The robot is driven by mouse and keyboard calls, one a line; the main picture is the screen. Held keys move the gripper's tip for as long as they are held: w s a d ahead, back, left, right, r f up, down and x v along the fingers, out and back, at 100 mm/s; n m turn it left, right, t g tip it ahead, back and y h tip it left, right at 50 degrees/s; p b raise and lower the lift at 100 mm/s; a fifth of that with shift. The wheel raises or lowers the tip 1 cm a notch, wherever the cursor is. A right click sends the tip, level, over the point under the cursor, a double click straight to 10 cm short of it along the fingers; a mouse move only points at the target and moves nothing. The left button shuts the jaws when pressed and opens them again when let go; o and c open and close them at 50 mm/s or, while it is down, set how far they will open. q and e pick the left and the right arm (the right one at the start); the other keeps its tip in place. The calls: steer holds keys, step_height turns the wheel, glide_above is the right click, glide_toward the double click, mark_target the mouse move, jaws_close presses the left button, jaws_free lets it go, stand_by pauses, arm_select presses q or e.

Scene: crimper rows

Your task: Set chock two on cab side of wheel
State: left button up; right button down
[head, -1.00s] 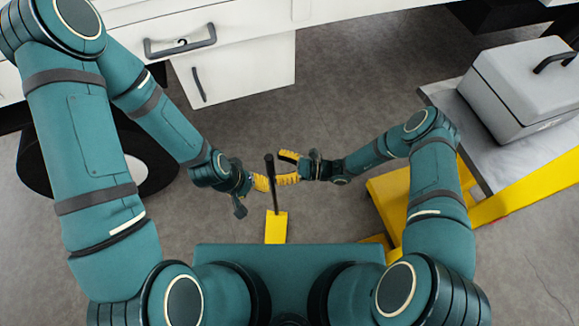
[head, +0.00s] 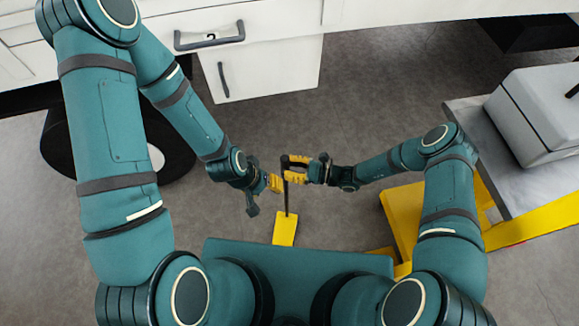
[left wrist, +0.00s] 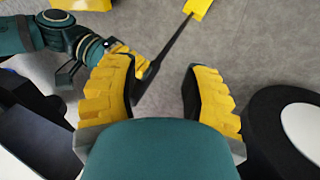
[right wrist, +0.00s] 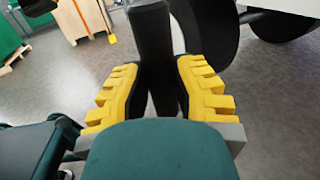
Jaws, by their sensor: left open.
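Chock two is a yellow block (head: 284,229) with a tall dark handle (head: 287,198), low in the middle of the head view. Its yellow end shows at the top of the left wrist view (left wrist: 198,9). My right gripper (head: 290,170) is shut on the handle, which stands between its fingers in the right wrist view (right wrist: 150,45). My left gripper (head: 280,184) is open, just left of the handle. I cannot tell whether the block touches the floor. A black wheel (head: 62,150) with a pale hub is at left, partly hidden by my left arm; it shows in the left wrist view (left wrist: 262,125).
A white cabinet (head: 275,75) with handles is along the back. At right, a grey bench (head: 480,130) with yellow framework (head: 400,215) carries a white case (head: 545,115). Grey floor (head: 380,90) is open between them.

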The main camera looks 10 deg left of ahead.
steer(key=shift+r, duration=0.2)
steer(key=shift+r+p, duration=1.8)
steer(key=shift+r, duration=0.65)
